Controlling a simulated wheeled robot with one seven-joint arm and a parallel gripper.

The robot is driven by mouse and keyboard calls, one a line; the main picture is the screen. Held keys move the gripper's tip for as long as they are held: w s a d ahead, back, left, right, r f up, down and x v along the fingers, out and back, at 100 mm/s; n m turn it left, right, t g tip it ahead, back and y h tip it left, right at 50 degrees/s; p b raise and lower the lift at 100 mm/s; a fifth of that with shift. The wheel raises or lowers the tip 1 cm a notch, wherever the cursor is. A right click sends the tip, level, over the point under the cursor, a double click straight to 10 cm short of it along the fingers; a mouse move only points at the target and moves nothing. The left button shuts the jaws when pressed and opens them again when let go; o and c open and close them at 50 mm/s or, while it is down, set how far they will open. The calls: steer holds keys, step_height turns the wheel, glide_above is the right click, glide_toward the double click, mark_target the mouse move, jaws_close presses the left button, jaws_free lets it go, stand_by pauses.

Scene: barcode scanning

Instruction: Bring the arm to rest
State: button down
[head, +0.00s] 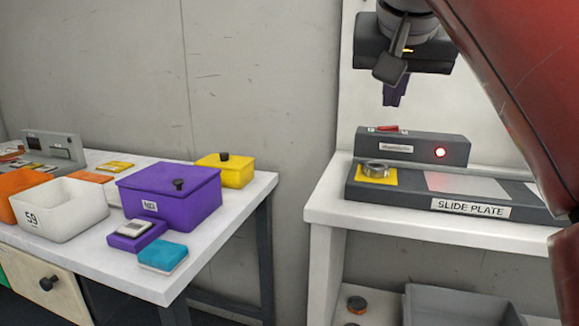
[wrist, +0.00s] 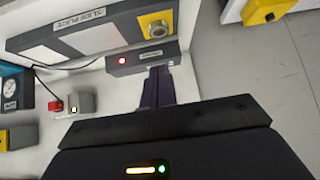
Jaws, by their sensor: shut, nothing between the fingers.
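My gripper (head: 395,93) hangs at the upper right of the head view, above the slide plate station, with dark purple fingers pointing down. The fingers are shut with nothing between them. In the wrist view the shut fingers (wrist: 158,87) show in front of the dark scanner block with its red light. My red arm crosses the right side of the head view and hides part of the station's right end.
The slide plate (head: 400,198) carries a metal ring (head: 376,169) on a yellow pad, before a block with a lit red light (head: 440,152). The left table holds a purple box (head: 170,196), a yellow box (head: 238,172) and a white bin (head: 75,205). A gap separates the tables.

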steer(key=s+f+n+g, duration=0.1)
steer(key=s+f, duration=0.3)
steer(key=f, duration=0.8)
steer(key=s+d+f+n+g+y, duration=0.1)
steer(key=s+f, duration=0.4)
steer(key=f, duration=0.8)
steer(key=s+f+n+y, duration=0.1)
steer(key=s+f, duration=0.4)
steer(key=f, duration=0.8)
steer(key=shift+s+d+f+g, duration=0.2)
steer(key=shift+f+g, duration=0.05)
steer(key=shift+g, duration=0.15)
